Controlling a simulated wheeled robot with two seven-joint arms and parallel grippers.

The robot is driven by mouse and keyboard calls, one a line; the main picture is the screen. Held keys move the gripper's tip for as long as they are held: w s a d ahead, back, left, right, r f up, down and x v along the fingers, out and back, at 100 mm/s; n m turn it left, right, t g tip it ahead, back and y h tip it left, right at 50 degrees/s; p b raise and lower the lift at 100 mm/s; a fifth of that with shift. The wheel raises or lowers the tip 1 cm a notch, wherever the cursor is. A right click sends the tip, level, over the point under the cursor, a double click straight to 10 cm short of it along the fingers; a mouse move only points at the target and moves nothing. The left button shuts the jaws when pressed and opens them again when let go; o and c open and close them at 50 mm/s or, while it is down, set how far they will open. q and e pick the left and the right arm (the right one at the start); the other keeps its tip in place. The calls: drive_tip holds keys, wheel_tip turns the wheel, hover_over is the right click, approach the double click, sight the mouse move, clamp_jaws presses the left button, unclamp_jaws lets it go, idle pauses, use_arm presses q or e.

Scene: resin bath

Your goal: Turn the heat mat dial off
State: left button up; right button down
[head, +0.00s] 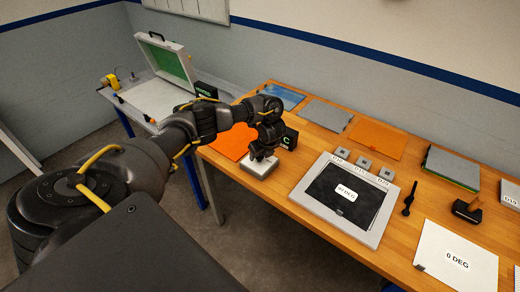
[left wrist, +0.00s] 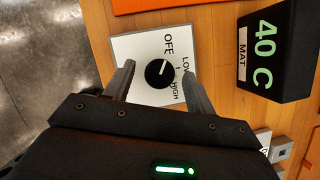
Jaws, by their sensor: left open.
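The heat mat dial is a round black knob (left wrist: 159,73) on a white plate (left wrist: 124,47) marked OFF, LOW and HIGH. Its small white mark slants toward the upper right in the left wrist view; I cannot tell exactly which label it meets. My left gripper (left wrist: 159,69) is open, with one finger on each side of the knob and gaps showing. In the head view my left gripper (head: 264,150) is over the dial's pale box (head: 258,170) and hides the knob. The mat display (left wrist: 268,50) reads 40 C. My right gripper is not in view.
An orange sheet (head: 228,143) lies beside the dial box. A framed dark panel (head: 308,197) with a white label is to the right, with small grey blocks (head: 363,164) behind it. A 0 DEG card (head: 455,258) lies farther right on the wooden table (head: 350,262).

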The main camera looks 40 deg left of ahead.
use_arm(q)
drive_tip(key=shift+d+r, duration=0.1)
drive_tip(key=shift+d+r, duration=0.15)
drive_tip(key=shift+r, duration=0.15)
drive_tip(key=p+v, duration=0.2)
drive_tip(key=v, duration=0.8)
